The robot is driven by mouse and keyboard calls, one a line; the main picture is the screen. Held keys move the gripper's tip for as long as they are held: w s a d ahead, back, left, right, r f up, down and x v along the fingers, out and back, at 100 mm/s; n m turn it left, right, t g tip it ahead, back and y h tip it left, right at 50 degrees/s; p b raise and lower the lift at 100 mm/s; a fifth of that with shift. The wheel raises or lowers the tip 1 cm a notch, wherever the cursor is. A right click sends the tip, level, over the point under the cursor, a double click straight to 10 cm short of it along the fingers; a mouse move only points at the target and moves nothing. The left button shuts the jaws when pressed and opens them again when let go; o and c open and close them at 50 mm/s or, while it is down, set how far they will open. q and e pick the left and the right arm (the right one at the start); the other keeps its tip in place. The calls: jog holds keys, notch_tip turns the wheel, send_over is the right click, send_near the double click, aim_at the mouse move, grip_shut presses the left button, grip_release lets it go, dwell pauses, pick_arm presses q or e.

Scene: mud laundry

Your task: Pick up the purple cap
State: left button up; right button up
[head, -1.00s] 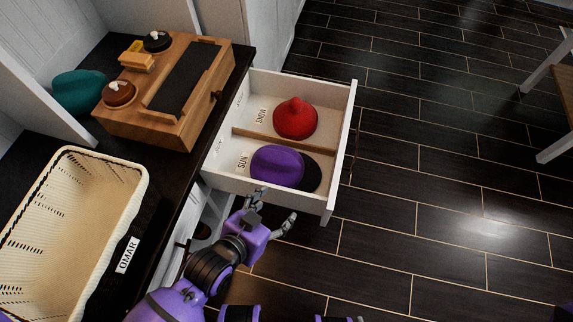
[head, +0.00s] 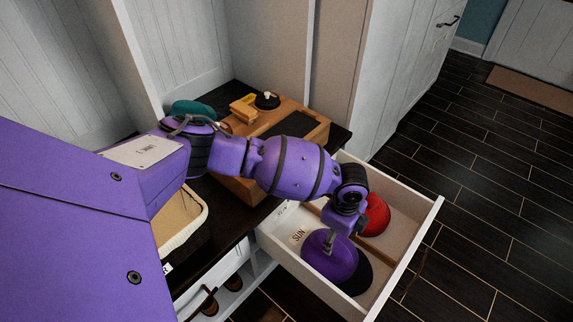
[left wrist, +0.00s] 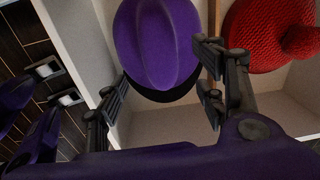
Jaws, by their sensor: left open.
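The purple cap (head: 328,256) lies in the front compartment of the open drawer, with its dark brim toward the right. In the left wrist view the cap (left wrist: 159,40) fills the upper middle. My left gripper (head: 331,239) reaches down over the cap from above. In the left wrist view its two dark fingers are spread wide, with the cap's lower edge and dark brim between and beyond them. The fingers do not clearly touch the cap. In the head view the wrist and fingers hide part of the cap. My right gripper does not show.
A red knit hat (head: 375,214) sits in the drawer's other compartment, behind a wooden divider. The white drawer (head: 411,244) has raised walls close around the cap. A wooden box (head: 245,190) and a basket (head: 186,235) stand on the dark counter. The floor at right is clear.

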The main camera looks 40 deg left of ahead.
aim_at(335, 245)
pick_arm(q)
jog(key=shift+s+a+r, duration=0.1)
jog(key=shift+s, duration=0.1)
notch_tip(335, 245, down, 2)
jog(key=shift+f+m+b, duration=0.25)
jog(key=shift+m+b, duration=0.05)
jog(key=shift+b, duration=0.2)
jog(key=f, duration=0.1)
jog(key=f+b, duration=0.1)
jog(key=f, duration=0.1)
jog(key=f+b, duration=0.1)
jog(key=f, duration=0.1)
jog(key=shift+w, duration=0.35)
jog(key=shift+d, duration=0.2)
jog(key=shift+c, duration=0.4)
jog(key=shift+c, duration=1.3)
jog(key=c, duration=1.3)
